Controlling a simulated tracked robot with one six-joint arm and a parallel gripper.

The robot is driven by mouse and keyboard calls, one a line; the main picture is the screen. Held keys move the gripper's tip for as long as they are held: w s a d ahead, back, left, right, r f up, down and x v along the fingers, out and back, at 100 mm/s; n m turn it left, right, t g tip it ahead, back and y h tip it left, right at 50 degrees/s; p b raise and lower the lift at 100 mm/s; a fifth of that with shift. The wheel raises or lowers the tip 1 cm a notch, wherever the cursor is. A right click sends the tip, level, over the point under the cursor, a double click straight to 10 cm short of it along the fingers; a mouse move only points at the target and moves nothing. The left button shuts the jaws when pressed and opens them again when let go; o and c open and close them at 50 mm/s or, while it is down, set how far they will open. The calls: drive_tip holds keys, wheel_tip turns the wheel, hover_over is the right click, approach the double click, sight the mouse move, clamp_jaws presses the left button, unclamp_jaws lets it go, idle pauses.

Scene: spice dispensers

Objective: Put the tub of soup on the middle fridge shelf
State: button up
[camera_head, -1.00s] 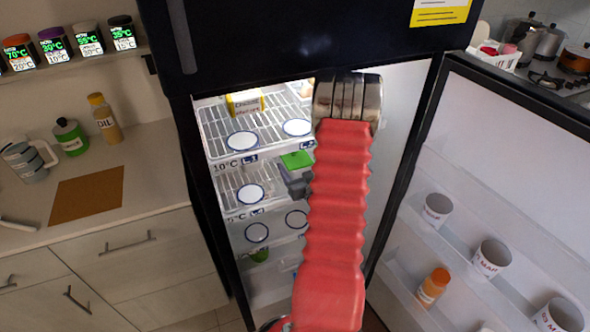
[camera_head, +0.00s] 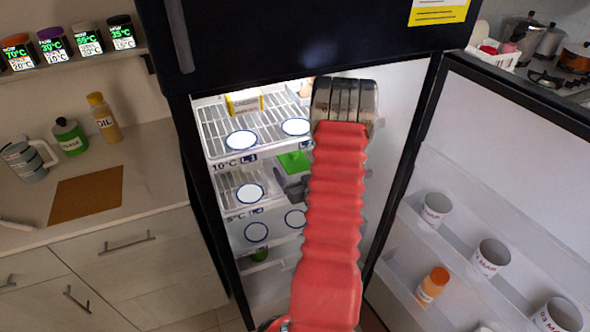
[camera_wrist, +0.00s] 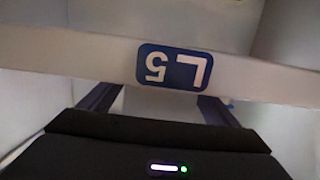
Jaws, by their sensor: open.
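A green thing (camera_head: 294,161), perhaps the tub of soup, shows inside the open fridge below the front of the upper wire shelf (camera_head: 216,137). It is partly hidden, and I cannot read any label on it. My gripper (camera_head: 291,186) is inside the fridge, just below the green thing and to the right of the middle shelf (camera_head: 230,205); my arm hides part of it. In the wrist view my gripper (camera_wrist: 160,103) has its two dark blue fingers wide apart with nothing seen held between them. A white shelf edge with an upside-down L5 label (camera_wrist: 172,68) crosses in front of them.
A yellow box (camera_head: 244,101) stands at the back of the upper shelf. White round markers lie on the shelves. Another green item (camera_head: 259,254) sits low in the fridge. The open door (camera_head: 520,190) on the right holds several cups and an orange-capped bottle (camera_head: 433,285).

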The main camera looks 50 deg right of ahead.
drive_tip(key=v, duration=1.2)
idle(0.9)
